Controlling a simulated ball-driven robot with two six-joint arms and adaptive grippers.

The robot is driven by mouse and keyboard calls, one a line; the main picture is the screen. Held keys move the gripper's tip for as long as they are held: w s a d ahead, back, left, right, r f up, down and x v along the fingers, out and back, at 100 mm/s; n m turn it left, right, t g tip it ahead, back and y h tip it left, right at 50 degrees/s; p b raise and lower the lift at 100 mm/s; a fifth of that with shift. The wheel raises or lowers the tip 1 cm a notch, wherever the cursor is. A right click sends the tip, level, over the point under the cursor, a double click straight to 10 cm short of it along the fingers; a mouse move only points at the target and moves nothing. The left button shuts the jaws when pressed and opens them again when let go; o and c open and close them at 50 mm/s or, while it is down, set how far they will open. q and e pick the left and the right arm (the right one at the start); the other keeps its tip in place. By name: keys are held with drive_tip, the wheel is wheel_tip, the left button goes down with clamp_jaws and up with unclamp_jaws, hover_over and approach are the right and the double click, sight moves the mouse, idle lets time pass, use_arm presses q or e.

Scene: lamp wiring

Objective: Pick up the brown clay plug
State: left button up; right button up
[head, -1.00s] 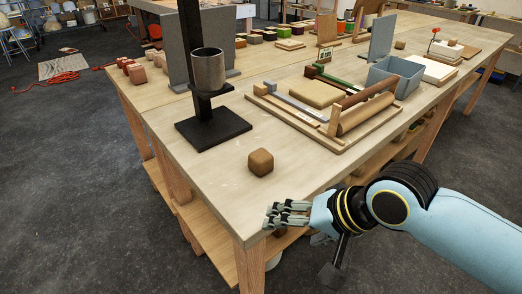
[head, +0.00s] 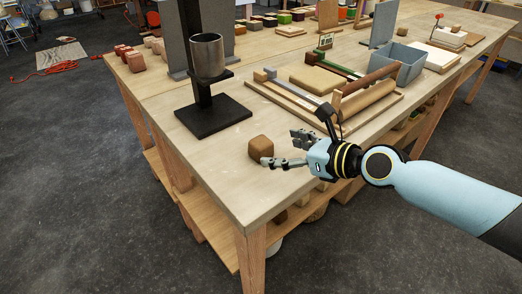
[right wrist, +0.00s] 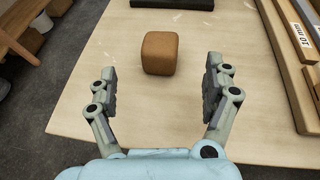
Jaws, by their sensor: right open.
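The brown clay plug (head: 260,147) is a small rounded cube standing on the near left part of the wooden table (head: 228,180). It also shows in the right wrist view (right wrist: 160,53), ahead of the fingertips and roughly midway between them. My right gripper (head: 290,151) is open and empty, low over the table just right of the plug. In the right wrist view the open fingers (right wrist: 161,85) point toward the plug with a wide gap. In the head view one finger reaches near the plug's lower right side; I cannot tell whether it touches. My left gripper is not in view.
A black stand (head: 213,122) with a grey cup (head: 207,58) rises behind the plug. A wooden board with a roller (head: 368,103) lies to the right, beyond my right gripper. The table's front left corner is bare.

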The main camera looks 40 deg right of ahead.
sight(268, 144)
drive_tip(key=x, duration=0.4)
drive_tip(key=b+x, duration=0.1)
drive_tip(key=x, duration=0.2)
drive_tip(key=shift+w+a+r+b, duration=0.1)
drive_tip(key=shift+w+a+b, duration=0.05)
drive_tip(key=shift+w+b, duration=0.2)
drive_tip(key=shift+r, duration=0.1)
drive_tip(key=c, duration=1.6)
drive_tip(key=shift+r, duration=0.1)
